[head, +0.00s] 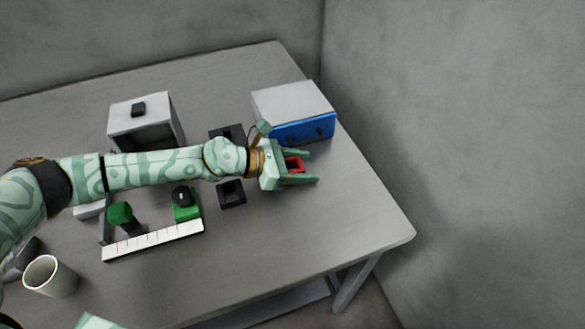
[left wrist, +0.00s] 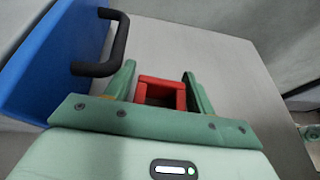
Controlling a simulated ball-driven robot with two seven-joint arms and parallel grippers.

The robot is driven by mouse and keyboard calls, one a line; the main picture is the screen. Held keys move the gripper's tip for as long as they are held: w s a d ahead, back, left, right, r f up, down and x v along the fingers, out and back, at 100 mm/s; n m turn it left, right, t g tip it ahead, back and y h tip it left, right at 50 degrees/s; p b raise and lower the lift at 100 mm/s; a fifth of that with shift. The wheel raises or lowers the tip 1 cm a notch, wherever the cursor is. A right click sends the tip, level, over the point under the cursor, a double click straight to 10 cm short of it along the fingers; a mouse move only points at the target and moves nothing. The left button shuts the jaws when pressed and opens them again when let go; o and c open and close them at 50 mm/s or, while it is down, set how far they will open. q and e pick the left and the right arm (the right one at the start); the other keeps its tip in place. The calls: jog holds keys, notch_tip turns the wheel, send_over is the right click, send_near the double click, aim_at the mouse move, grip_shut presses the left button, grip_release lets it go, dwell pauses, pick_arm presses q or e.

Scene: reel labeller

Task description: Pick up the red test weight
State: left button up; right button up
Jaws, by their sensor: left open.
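The red test weight (head: 293,164) is a small red piece on the grey table, right of centre in the head view, in front of the blue-fronted box. In the left wrist view the red weight (left wrist: 161,84) shows as a squared red frame with a grey hollow. My left gripper (head: 313,167) reaches over it from the left with its jaws open. In the left wrist view the weight stands between the two green fingers (left wrist: 160,72); I cannot tell if either touches it. The gripper body hides its near part.
The blue-fronted box (head: 305,130) with a dark handle (left wrist: 108,45) stands close beside the left finger. Left are a grey open box (head: 140,115), a black square holder (head: 231,193), a white strip with green parts (head: 155,240) and a cup (head: 50,276). The table's right side is clear.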

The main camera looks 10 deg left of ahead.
pick_arm(q)
jog(key=c, duration=0.9)
jog(key=shift+r, duration=0.1)
jog(key=shift+c, duration=0.2)
